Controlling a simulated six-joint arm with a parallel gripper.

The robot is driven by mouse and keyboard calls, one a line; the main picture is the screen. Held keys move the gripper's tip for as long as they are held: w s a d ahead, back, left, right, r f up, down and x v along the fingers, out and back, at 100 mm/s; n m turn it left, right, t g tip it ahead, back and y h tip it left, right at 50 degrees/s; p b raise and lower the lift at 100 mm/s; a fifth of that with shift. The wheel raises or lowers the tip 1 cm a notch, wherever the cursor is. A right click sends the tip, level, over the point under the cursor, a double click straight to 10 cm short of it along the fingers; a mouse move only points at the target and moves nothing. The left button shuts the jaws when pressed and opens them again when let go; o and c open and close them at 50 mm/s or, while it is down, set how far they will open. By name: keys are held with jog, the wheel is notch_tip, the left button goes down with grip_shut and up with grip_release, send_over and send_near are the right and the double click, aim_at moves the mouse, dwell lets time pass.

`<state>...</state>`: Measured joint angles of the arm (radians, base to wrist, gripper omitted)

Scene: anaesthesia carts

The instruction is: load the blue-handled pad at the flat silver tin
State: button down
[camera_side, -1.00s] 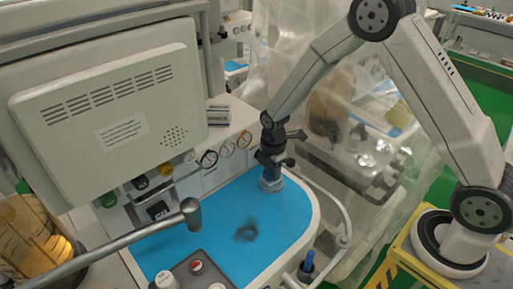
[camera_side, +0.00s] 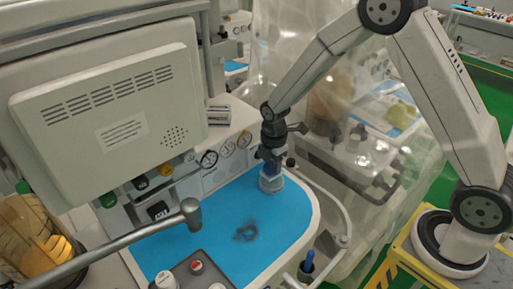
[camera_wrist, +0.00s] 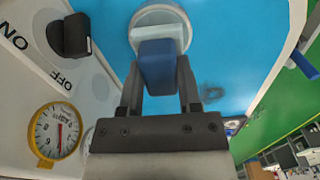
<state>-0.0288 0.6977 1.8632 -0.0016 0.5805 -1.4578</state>
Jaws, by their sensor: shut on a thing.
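My gripper (camera_wrist: 158,88) is shut on the blue handle of the pad (camera_wrist: 157,62), seen in the wrist view. The pad's pale block shows just beyond the handle, over the round, flat silver tin (camera_wrist: 143,17). In the side view my gripper (camera_side: 270,155) points down at the tin (camera_side: 271,186), near the back right of the blue work surface. The pad is small there and partly hidden by the fingers. I cannot tell whether it touches the tin.
A dark smear (camera_side: 246,233) marks the blue surface (camera_side: 205,240); it also shows in the wrist view (camera_wrist: 212,92). A grey metal arm (camera_side: 130,240) crosses the front left. Gauges (camera_side: 227,149) line the back panel. A blue-handled item stands in a holder (camera_side: 306,268) at right.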

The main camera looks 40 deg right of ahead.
aim_at(273, 163)
jog(key=shift+r, duration=2.3)
jog(key=m, duration=0.2)
jog(key=s+m, duration=0.1)
jog(key=m, duration=0.1)
jog(key=shift+d+r, duration=0.15)
jog(key=shift+r, duration=0.15)
jog(key=m, duration=0.2)
jog(key=s+m, duration=0.1)
jog(key=m, duration=0.1)
jog(key=shift+s+d+r, duration=0.1)
jog(key=shift+d+r, duration=0.05)
jog(key=shift+r, duration=0.2)
jog(key=m, duration=0.3)
jog(key=s+m, duration=0.1)
jog(key=m, duration=0.2)
jog(key=s+r+m, duration=0.1)
jog(key=m, duration=0.2)
jog(key=shift+s+d, duration=0.2)
jog(key=shift+d, duration=0.1)
